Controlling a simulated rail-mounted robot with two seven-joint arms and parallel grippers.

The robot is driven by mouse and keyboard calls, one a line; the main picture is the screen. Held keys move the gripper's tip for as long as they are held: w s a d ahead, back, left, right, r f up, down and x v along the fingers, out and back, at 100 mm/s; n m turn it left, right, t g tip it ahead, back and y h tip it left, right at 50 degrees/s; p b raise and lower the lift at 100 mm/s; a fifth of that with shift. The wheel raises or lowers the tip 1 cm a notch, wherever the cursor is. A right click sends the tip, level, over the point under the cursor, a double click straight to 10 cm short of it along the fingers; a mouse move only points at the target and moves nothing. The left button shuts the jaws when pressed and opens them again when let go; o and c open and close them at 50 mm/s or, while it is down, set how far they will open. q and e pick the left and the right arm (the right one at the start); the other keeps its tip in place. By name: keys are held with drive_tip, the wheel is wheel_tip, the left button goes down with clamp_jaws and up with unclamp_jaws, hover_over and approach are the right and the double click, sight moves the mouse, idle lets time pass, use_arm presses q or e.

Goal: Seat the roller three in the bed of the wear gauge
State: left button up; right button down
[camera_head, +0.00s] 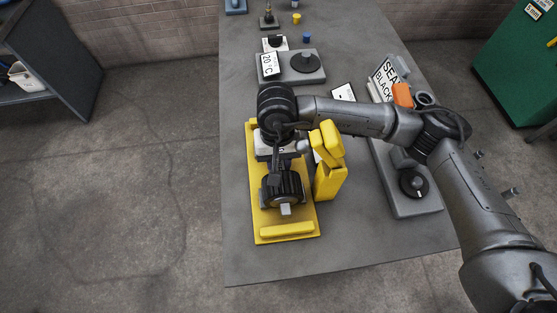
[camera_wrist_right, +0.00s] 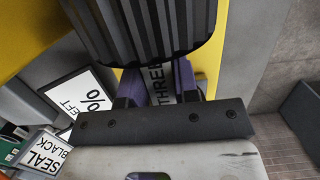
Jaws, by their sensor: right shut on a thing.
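Roller three (camera_head: 282,187) is a dark ribbed cylinder with a pale square shaft end toward the front. In the right wrist view the roller (camera_wrist_right: 140,28) fills the top, with "THREE" readable on the part between my fingers. My right gripper (camera_wrist_right: 158,88) is shut on that part; in the head view the gripper (camera_head: 275,166) is mostly hidden by its own wrist. The yellow wear gauge (camera_head: 287,230) lies under the roller, which is over its middle. I cannot tell whether the roller touches the bed. My left gripper is not in view.
A yellow upright block (camera_head: 328,182) stands at the gauge's right side. A grey unit (camera_head: 418,208) with a black knob and a "SEAL BLACK" sign (camera_head: 385,80) are to the right. A grey plate with a black disc (camera_head: 303,64) lies behind. The front table strip is clear.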

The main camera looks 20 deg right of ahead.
drive_tip(key=shift+w+r, duration=0.1)
drive_tip(key=shift+r, duration=0.15)
drive_tip(key=shift+f+b, duration=0.15)
drive_tip(key=shift+b, duration=0.4)
idle(0.4)
drive_tip(key=c, duration=1.3)
unclamp_jaws()
drive_tip(key=o, duration=0.3)
drive_tip(key=shift+w, duration=0.1)
drive_tip(key=shift+o, duration=1.1)
drive_tip(key=shift+f, duration=0.2)
